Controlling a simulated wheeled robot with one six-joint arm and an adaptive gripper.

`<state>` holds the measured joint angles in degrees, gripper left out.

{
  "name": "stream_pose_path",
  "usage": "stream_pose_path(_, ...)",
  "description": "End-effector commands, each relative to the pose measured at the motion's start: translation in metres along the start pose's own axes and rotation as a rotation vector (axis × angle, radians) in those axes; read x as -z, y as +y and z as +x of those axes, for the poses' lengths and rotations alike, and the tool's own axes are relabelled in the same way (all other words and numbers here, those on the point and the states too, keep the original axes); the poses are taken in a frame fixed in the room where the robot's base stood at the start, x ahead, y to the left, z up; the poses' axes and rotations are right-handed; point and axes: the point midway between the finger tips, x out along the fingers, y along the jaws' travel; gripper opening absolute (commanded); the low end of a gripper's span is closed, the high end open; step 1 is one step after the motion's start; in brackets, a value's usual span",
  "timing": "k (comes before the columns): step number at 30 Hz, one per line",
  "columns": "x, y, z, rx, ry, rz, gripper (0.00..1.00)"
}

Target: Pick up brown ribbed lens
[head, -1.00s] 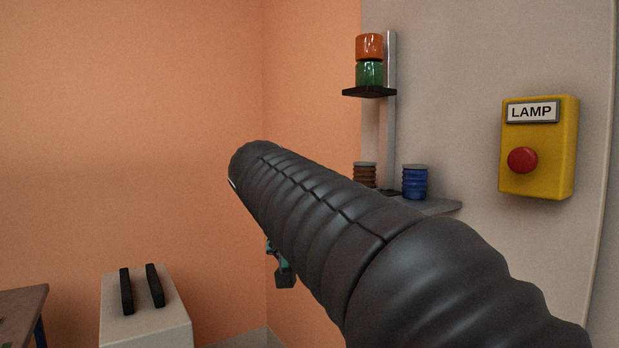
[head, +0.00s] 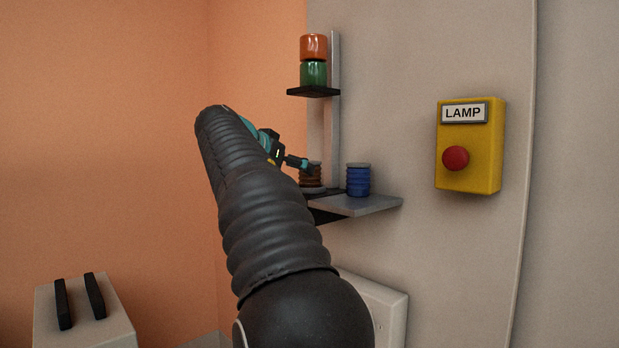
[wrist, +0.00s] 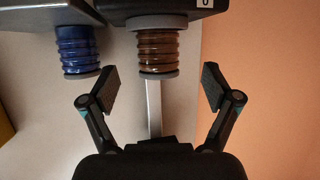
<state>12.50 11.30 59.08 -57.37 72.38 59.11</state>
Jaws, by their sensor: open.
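The brown ribbed lens (head: 312,182) stands upright on the lower ledge, left of the blue ribbed lens (head: 358,181). My gripper (head: 308,166) comes in from the left and partly covers the brown lens's upper part in the head view. In the wrist view, which looks upside down, the brown lens (wrist: 158,52) lies ahead of my open, empty gripper (wrist: 158,87). It is centred between the two spread fingers and just beyond their tips. The blue lens (wrist: 77,50) is outside the fingers on the left there.
A black upper shelf (head: 313,92) holds an orange lens (head: 313,47) on a green lens (head: 313,74), above the brown one. A grey post (head: 335,130) rises behind. The grey lower ledge (head: 365,207) extends right. A yellow LAMP box (head: 468,172) is on the wall.

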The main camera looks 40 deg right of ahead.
Motion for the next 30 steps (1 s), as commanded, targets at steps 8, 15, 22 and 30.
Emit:
stream_pose_path(8, 0.000, 0.000, 0.025, 0.001, 0.000, 0.000, 0.88)
stream_pose_path(15, 0.003, 0.002, 0.043, -0.001, 0.000, 0.000, 0.88)
stream_pose_path(22, 0.004, 0.002, 0.073, 0.001, -0.001, 0.000, 0.88)
stream_pose_path(30, 0.003, 0.002, 0.076, 0.003, 0.000, 0.000, 0.86)
